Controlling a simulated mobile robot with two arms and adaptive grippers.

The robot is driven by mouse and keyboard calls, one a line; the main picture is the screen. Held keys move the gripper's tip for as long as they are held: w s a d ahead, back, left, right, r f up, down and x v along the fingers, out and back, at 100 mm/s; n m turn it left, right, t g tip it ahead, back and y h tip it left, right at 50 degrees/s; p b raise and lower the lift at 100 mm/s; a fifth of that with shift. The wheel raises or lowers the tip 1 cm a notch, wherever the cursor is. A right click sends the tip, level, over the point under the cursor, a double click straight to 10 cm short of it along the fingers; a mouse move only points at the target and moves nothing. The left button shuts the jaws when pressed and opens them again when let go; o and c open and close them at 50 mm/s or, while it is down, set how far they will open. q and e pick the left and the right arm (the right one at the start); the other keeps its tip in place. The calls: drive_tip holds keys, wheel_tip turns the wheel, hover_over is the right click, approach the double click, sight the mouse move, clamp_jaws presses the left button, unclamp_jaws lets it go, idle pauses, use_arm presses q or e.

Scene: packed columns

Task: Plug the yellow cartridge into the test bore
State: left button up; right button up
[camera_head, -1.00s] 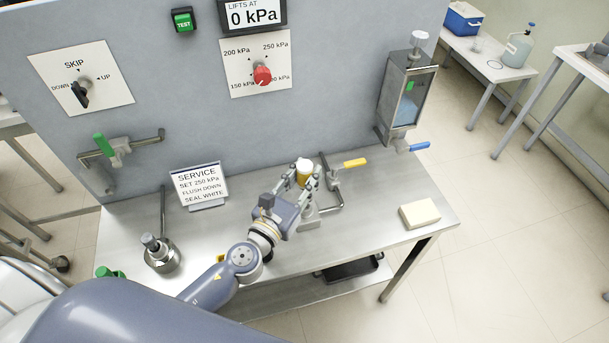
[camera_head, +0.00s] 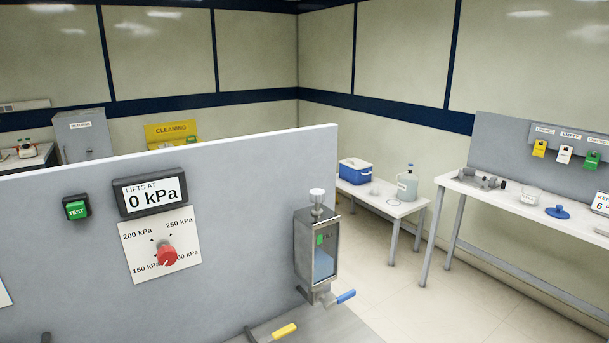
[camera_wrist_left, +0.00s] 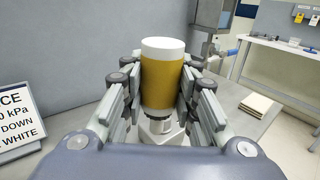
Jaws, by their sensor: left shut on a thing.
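In the left wrist view my left gripper (camera_wrist_left: 160,92) is shut on the yellow cartridge (camera_wrist_left: 162,82). The cartridge has a white top and stands upright between the fingers. A silver metal fitting (camera_wrist_left: 158,127) is directly below it; I cannot tell whether this is the test bore or whether the cartridge is seated in it. Neither gripper shows in the head view now.
The grey panel carries a green TEST button (camera_head: 77,208), a 0 kPa display (camera_head: 150,195) and a red dial (camera_head: 166,255). A sight-glass vessel (camera_head: 316,250) hangs at its right. A yellow-handled valve (camera_head: 284,331) is low in view.

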use_arm(q)
drive_tip(key=shift+n+y, duration=0.5)
drive_tip(key=shift+y, duration=0.3)
drive_tip(key=s, duration=0.1)
drive_tip(key=s+a+b, duration=0.1)
drive_tip(key=s, duration=0.1)
drive_tip(key=s+a+b, duration=0.1)
drive_tip(key=s, duration=0.1)
drive_tip(key=shift+r, duration=0.4)
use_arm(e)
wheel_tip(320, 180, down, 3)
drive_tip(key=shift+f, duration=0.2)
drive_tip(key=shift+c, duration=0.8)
use_arm(q)
drive_tip(key=shift+a+f, duration=0.1)
